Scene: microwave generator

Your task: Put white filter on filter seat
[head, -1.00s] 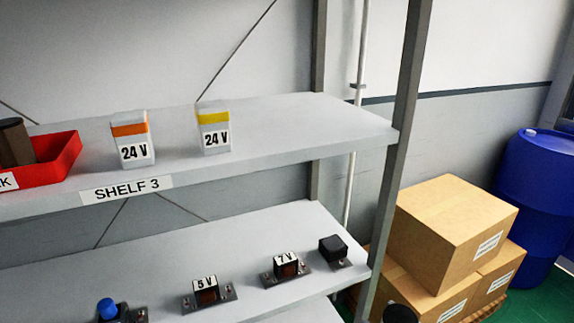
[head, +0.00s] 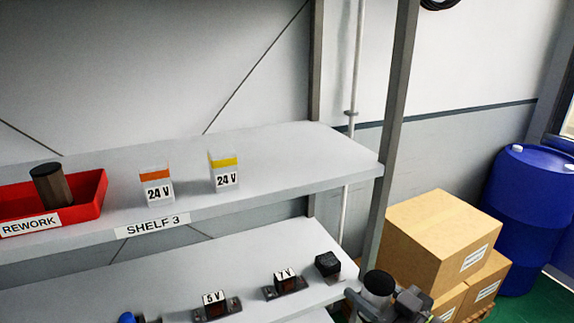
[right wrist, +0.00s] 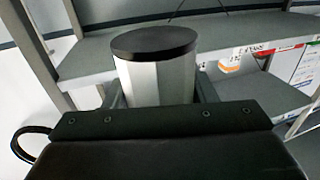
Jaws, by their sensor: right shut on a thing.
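The white filter is a pale cylinder with a flat black top (right wrist: 155,75). It stands upright between the fingers of my right gripper (right wrist: 160,98) in the right wrist view, and its lower part is hidden behind the gripper body. In the head view the filter's black top (head: 379,279) shows at the lower right, with my right gripper (head: 378,298) shut around it, in front of the rack's right post. I cannot pick out the filter seat. My left gripper is not in view.
The upper shelf (head: 290,160) holds a red rework tray (head: 88,199) with a dark cylinder (head: 53,185) and two 24 V blocks (head: 156,186). The lower shelf has 5 V (head: 214,304) and 7 V (head: 285,281) units. Boxes (head: 440,235) and a blue drum (head: 533,215) stand right.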

